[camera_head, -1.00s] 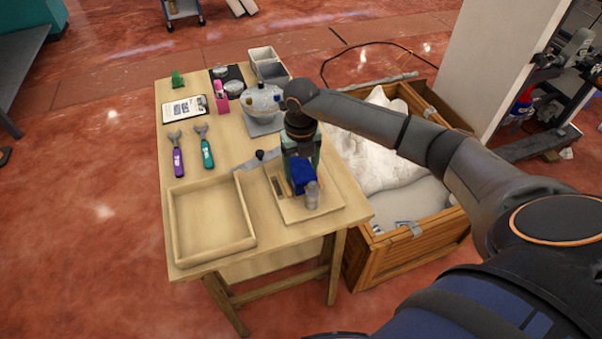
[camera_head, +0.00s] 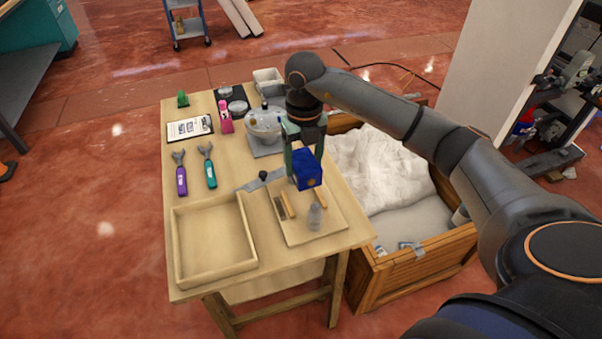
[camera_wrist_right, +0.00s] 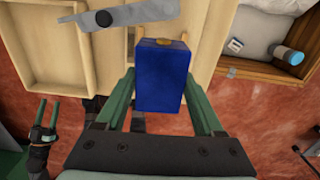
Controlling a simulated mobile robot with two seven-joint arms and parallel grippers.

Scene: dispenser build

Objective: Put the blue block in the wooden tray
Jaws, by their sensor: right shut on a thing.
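The blue block (camera_head: 307,169) is held between the fingers of my right gripper (camera_head: 304,160), above the fixture board at the table's right side. In the right wrist view the blue block (camera_wrist_right: 162,78) sits between the two green fingers, with a small orange-brown round spot on one edge. The wooden tray (camera_head: 212,240) is empty at the table's front left, left of the gripper. Part of the wooden tray (camera_wrist_right: 60,60) also shows in the right wrist view. My left gripper (camera_wrist_right: 43,113) shows low at the left there, its fingers apart and empty.
The fixture board (camera_head: 300,232) carries wooden strips and a grey cylinder (camera_head: 315,216). A wooden crate (camera_head: 425,262) stands right.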

